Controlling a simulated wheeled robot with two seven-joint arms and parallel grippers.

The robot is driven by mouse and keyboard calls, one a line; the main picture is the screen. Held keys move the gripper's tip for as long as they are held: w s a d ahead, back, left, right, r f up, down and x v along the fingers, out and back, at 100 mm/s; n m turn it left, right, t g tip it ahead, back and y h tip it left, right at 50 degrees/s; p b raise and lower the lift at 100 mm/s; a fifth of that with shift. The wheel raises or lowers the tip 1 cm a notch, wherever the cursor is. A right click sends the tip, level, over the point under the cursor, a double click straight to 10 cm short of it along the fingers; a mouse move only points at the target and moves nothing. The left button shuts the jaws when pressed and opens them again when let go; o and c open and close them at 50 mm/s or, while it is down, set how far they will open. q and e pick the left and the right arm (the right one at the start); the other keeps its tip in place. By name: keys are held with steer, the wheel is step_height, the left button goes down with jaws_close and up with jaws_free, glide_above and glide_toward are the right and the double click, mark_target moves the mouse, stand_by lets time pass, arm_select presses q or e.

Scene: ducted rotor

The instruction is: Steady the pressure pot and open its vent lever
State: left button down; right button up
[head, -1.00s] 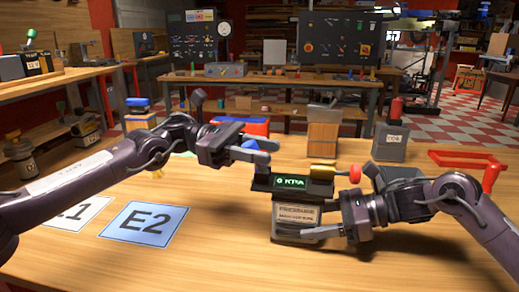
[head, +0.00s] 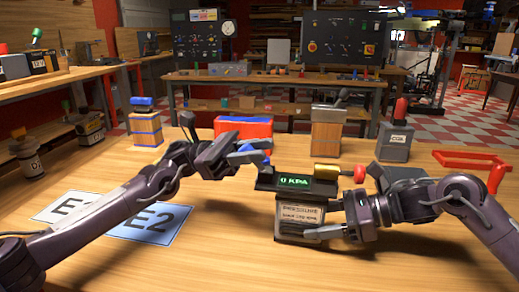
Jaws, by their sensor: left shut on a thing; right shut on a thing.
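The pressure pot (head: 299,217) stands upright on the table. It has a dark top, a green display (head: 294,181) that seems to read 0 KPA, and a pale label. A yellow cylinder (head: 326,172) with a red knob (head: 360,173) is at its top right. My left gripper (head: 257,153) is at the pot's upper left, shut on a blue part that looks like the vent lever (head: 250,147); the fingers partly hide it. My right gripper (head: 326,231) is shut on the pot's lower body from the right, with one finger across the front below the label.
A blue E2 sheet (head: 165,226) and a white sheet (head: 64,207) lie at the left, partly under my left arm. A red frame (head: 470,158) lies at right.

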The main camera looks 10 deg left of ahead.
arm_select(q)
steer(key=shift+a, duration=0.15)
steer(key=c, duration=1.1)
jaws_free()
steer(key=shift+c, duration=0.2)
steer(key=shift+f, duration=0.1)
arm_select(e)
steer(key=shift+f, duration=0.1)
arm_select(q)
steer(key=v, duration=1.2)
steer(key=shift+f, duration=0.25)
